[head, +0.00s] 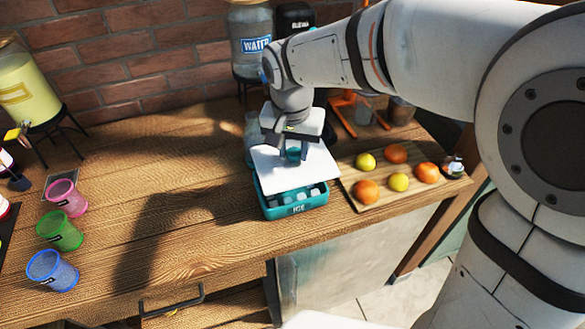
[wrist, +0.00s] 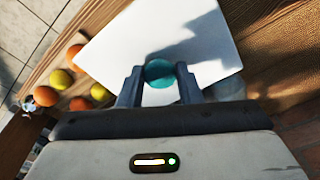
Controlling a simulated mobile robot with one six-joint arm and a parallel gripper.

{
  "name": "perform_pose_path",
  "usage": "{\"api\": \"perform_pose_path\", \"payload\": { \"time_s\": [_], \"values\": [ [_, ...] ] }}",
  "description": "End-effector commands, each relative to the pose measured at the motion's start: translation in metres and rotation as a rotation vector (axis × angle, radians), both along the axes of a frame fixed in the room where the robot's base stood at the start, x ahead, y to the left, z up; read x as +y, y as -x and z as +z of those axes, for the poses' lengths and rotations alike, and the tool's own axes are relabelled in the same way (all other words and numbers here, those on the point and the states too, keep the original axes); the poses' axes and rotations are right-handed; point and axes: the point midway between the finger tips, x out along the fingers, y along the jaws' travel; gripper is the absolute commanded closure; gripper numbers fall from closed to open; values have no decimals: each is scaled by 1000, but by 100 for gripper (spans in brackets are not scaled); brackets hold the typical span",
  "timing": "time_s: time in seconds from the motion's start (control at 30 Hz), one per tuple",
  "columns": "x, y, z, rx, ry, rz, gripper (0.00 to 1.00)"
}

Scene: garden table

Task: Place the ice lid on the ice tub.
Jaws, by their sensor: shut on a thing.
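The ice lid (head: 312,175) is a flat white panel with a round teal knob (wrist: 159,71). My gripper (wrist: 160,84) is shut on the knob, one finger on each side of it. It also shows above the lid in the head view (head: 291,150). The ice tub (head: 297,209) is a teal box marked ICE, with ice cubes visible at its front. The lid is over the back part of the tub, turned and tilted against it, with the front of the tub uncovered. I cannot tell whether lid and tub touch. In the wrist view the lid hides the tub.
A wooden board (head: 375,196) with oranges and lemons lies just right of the tub. A water dispenser (head: 250,42) and an orange stand (head: 343,118) are behind. Pink (head: 66,198), green (head: 60,230) and blue (head: 52,271) cups stand at left. The table between cups and tub is clear.

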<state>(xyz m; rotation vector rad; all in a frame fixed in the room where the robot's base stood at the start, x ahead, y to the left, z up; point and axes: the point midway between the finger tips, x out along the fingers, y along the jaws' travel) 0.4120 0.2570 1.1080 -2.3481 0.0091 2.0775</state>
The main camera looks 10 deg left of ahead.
Motion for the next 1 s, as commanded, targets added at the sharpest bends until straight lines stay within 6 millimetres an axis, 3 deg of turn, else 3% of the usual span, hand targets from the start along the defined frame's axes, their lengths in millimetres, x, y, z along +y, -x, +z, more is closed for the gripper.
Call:
{"api": "perform_pose_path", "payload": {
  "time_s": [0.03,0.13,0.4,0.73,1.0],
  "values": [
    [6,-10,14,1,1,6,92],
    [13,-20,14,3,2,14,92],
    [13,-22,-34,4,3,17,92],
    [13,-22,-73,4,3,15,92],
    [13,-22,-81,1,0,15,92]
  ]
}}
